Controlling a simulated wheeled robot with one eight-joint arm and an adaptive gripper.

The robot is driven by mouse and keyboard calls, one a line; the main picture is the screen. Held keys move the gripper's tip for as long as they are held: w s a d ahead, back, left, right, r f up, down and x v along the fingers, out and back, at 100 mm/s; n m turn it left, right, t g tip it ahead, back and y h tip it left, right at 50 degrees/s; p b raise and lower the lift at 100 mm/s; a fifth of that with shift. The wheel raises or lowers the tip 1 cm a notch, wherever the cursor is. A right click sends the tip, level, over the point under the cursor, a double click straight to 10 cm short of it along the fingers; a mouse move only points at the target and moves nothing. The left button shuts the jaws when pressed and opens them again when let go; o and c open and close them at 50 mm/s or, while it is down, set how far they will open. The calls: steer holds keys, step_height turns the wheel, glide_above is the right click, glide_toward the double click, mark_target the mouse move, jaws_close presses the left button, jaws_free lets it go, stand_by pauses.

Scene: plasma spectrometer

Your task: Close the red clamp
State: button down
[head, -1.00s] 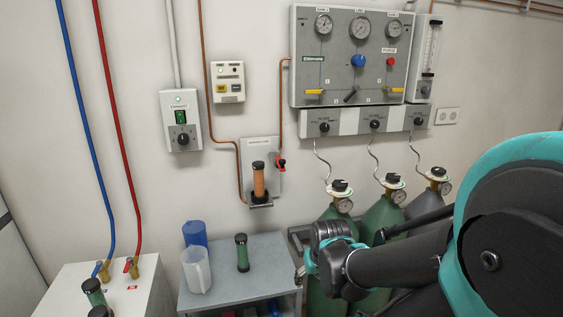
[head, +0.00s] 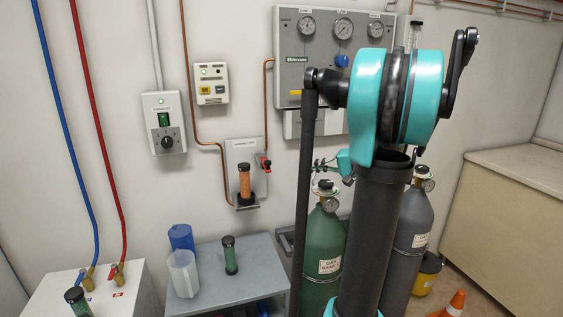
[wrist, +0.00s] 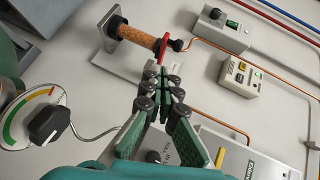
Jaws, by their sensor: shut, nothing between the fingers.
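The red clamp (head: 264,163) is a small red lever on a pale wall plate (head: 244,150), right of an upright orange-brown cartridge (head: 244,183). In the wrist view the scene is turned, and the red clamp (wrist: 163,48) shows as a thin red bar near the black end of the cartridge (wrist: 136,33). My gripper (wrist: 171,78) is shut and empty. Its fingertips appear just short of the red clamp in that picture; I cannot tell whether they touch.
A copper pipe (head: 267,105) runs up from the clamp. A gauge panel (head: 290,75) is on the wall, with gas cylinders (head: 321,240) below.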

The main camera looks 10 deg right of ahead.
step_height(320, 180, up, 3)
steer(key=d+t, duration=0.1)
steer(key=d, duration=0.2)
steer(key=s+a+x, duration=0.1)
steer(key=s+x, duration=0.1)
steer(key=x, duration=1.1)
steer(key=shift+a+y, duration=0.4)
steer(key=shift+a, duration=0.05)
steer(key=shift+a+m+t+h, duration=0.4)
steer(key=shift+a, duration=0.1)
